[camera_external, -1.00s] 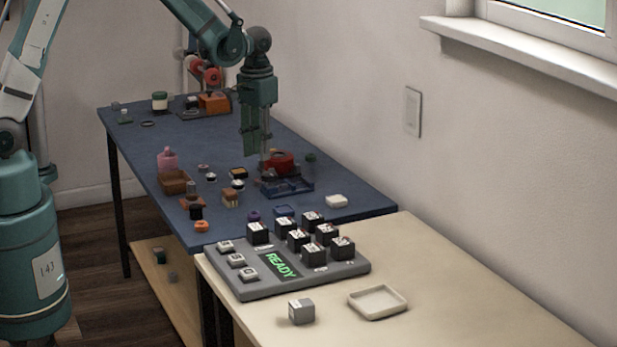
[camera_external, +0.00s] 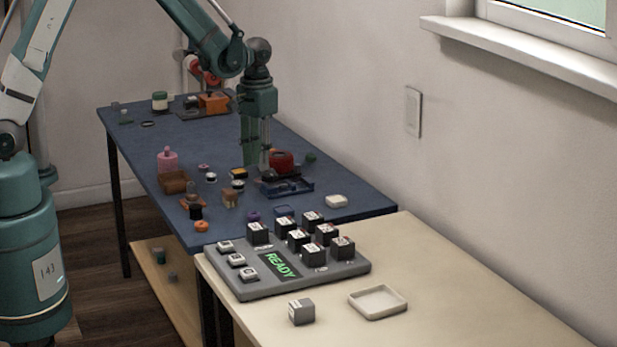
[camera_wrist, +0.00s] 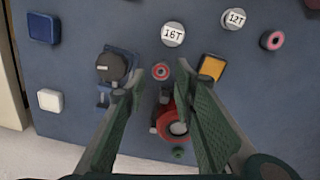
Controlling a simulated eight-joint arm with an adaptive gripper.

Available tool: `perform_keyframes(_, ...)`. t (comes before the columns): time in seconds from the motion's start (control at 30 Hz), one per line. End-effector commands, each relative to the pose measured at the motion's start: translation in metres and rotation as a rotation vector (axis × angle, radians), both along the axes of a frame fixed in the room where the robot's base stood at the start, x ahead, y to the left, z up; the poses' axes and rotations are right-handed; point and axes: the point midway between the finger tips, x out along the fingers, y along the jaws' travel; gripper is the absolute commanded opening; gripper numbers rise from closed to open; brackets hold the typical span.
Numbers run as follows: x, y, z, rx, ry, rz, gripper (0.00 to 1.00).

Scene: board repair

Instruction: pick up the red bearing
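A small red ring with a pale centre (camera_wrist: 161,71), which looks like the red bearing, lies between my fingertips in the wrist view. My gripper (camera_wrist: 160,78) is open, one finger on each side of the ring with gaps visible. I cannot tell how far above the table the tips are. In the external view my gripper (camera_external: 257,167) points down over the blue table, and I cannot make out the small ring there. A larger red ring-shaped part (camera_wrist: 173,125) sits nearer the palm in the wrist view; it also shows right of my gripper (camera_external: 282,160) in the external view.
A blue fixture with a dark knob (camera_wrist: 118,65) stands close to my left-hand finger. An orange-yellow block (camera_wrist: 212,66) is close to the other finger. Discs marked 16T (camera_wrist: 173,34) and 12T (camera_wrist: 234,19) lie beyond. A white block (camera_external: 336,201) lies near the table's edge.

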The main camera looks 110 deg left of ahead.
Motion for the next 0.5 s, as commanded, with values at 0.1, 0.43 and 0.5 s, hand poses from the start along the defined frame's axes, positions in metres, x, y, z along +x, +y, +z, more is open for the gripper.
perform_keyframes(0.1,0.0,0.0,0.0,0.0,0.0,0.0,0.27)
perform_keyframes(0.43,0.0,0.001,-0.014,0.0,0.0,0.0,0.27)
perform_keyframes(0.5,0.0,0.002,-0.022,0.0,0.0,0.0,0.27)
